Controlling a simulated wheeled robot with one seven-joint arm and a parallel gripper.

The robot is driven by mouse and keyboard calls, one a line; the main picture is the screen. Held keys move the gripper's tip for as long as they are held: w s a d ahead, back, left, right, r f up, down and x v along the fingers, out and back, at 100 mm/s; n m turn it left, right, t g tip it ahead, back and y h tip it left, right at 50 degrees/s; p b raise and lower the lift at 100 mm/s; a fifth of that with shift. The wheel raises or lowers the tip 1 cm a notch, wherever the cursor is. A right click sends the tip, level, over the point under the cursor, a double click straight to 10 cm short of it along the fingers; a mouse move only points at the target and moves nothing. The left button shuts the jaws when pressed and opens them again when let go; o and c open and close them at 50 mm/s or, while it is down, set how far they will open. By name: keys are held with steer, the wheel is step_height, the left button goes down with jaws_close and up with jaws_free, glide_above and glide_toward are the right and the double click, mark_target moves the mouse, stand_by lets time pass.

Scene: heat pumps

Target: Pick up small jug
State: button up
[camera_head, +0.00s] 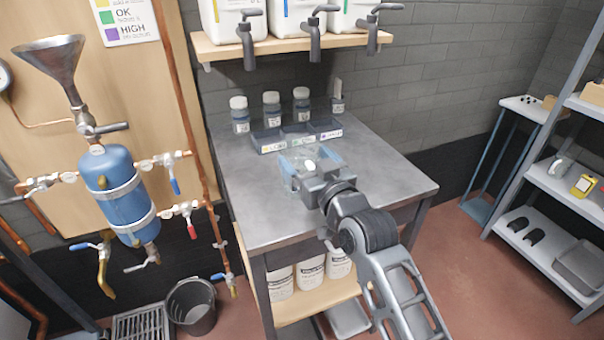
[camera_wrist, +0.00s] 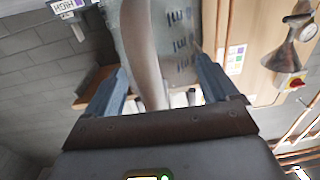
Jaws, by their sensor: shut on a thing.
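The small jug (camera_wrist: 182,42) is a clear container with dark measuring marks and a pale curved handle. In the wrist view it fills the upper middle, between my gripper's two blue-grey fingers (camera_wrist: 160,85). In the head view my gripper (camera_head: 306,168) is over the metal table, shut on the jug. The jug (camera_head: 298,155) shows there only faintly as a see-through shape between the fingers. I cannot tell whether its base touches the table top.
The metal table (camera_head: 385,180) holds labelled trays (camera_head: 298,140) and several lidded bottles (camera_head: 271,103) at its back. A shelf (camera_head: 280,48) with white containers and taps hangs above. A blue tank (camera_head: 118,190) with pipes stands left. The table's right and left front are clear.

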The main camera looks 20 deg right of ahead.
steer(key=shift+c, duration=0.9)
steer(key=shift+r, duration=0.2)
